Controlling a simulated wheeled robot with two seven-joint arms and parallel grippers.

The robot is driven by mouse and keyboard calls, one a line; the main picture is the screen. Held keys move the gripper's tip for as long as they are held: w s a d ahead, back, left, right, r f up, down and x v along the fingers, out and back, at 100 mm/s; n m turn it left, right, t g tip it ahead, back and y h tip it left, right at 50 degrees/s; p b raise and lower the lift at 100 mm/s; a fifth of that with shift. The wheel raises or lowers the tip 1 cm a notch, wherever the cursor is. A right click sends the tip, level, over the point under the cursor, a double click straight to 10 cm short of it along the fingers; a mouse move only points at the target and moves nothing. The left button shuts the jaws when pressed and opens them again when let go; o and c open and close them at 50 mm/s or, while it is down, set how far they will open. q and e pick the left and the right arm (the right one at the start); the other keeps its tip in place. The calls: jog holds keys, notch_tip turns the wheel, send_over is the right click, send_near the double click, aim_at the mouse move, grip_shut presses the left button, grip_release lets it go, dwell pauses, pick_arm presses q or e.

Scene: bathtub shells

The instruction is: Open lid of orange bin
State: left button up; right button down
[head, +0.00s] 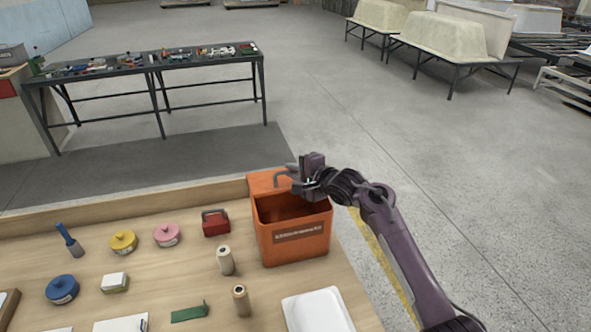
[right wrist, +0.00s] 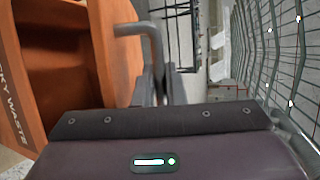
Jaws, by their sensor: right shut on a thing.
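The orange bin (head: 290,247) stands at the right end of the wooden table, with its dark inside showing from above. Its orange lid (head: 262,183) is swung up at the back edge, away from the opening. A grey bent handle (head: 279,177) sticks out from the lid. My right gripper (head: 293,174) is at the handle, above the bin's back edge, and is shut on it. In the right wrist view the handle (right wrist: 151,42) runs down between the fingers (right wrist: 158,88), beside the orange lid (right wrist: 118,50). My left gripper is not in view.
A long workbench (head: 150,66) and tub shells (head: 440,33) stand farther back, with open floor between.

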jog(key=shift+g, duration=0.8)
jog(key=r+p, duration=0.1)
jog(key=w+r+p, duration=0.2)
jog(key=p, duration=0.1)
jog(key=shift+w+a+r, duration=0.15)
jog(key=shift+a+r, duration=0.1)
jog(key=shift+a, duration=0.05)
jog(key=shift+w+m+g+h+p, duration=0.3)
jog(key=shift+w+p, duration=0.05)
jog(key=shift+p, duration=0.15)
jog(key=c, duration=1.8)
grip_release()
jog(key=shift+b+v, duration=0.7)
jog(key=shift+v, duration=3.2)
